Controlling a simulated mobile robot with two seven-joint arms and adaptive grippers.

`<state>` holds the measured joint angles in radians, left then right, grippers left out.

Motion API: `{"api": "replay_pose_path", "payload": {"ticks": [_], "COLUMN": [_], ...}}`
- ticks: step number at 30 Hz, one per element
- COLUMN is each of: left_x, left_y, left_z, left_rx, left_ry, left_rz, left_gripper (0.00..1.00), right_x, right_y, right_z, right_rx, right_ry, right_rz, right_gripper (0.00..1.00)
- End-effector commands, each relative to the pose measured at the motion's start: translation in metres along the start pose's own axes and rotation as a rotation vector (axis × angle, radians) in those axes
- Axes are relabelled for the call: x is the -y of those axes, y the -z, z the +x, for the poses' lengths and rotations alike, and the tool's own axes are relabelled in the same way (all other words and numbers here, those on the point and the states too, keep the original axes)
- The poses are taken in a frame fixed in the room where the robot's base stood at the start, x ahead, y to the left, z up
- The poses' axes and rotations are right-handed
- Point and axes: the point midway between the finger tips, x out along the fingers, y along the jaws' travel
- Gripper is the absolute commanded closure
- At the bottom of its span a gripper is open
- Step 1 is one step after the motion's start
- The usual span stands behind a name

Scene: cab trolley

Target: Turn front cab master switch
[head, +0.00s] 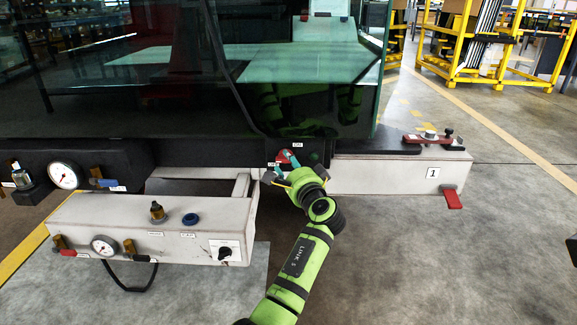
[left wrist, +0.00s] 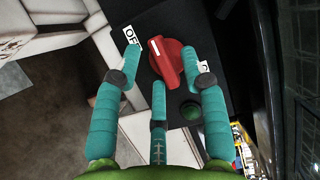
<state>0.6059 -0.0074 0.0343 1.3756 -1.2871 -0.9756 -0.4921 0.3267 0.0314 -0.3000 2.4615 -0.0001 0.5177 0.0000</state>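The red master switch knob (left wrist: 167,62) with a white pointer line sits on a black panel (left wrist: 194,20) at the cab's front. It also shows in the head view (head: 282,156), partly covered by my left gripper. My left gripper (left wrist: 163,62) has its teal fingers spread around the knob: one left of it, one at its right edge, one below. The left finger shows a small gap to the knob; I cannot tell if the right one touches. A label reading OFF (left wrist: 130,35) is by the left fingertip, another label, partly hidden, by the right. My right gripper is not in view.
A green button (left wrist: 191,111) sits just below the knob. A white trolley beam (head: 150,225) with a gauge, valves and a small switch juts out at left. A white block marked 1 (head: 395,178) with red handles lies right. Open floor is at lower right.

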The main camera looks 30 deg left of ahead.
Motion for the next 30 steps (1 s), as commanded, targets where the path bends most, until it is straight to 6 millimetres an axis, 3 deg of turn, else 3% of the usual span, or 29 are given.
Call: {"api": "replay_pose_path", "payload": {"ticks": [11, 24, 30], "left_x": [0.0, -0.001, 0.0], "left_y": [0.001, 0.0, 0.0], "left_z": [-0.007, -0.092, -0.116], "left_rx": [-0.002, -0.002, -0.001], "left_ry": [0.002, -0.001, 0.0], "left_rz": [0.003, 0.001, 0.002], "left_gripper": [0.55, 0.55, 0.55], "right_x": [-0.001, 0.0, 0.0], "right_y": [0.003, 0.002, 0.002], "right_z": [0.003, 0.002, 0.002], "right_rx": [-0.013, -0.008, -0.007], "right_ry": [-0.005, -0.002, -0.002], "right_rz": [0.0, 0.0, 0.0], "right_gripper": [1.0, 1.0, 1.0]}}
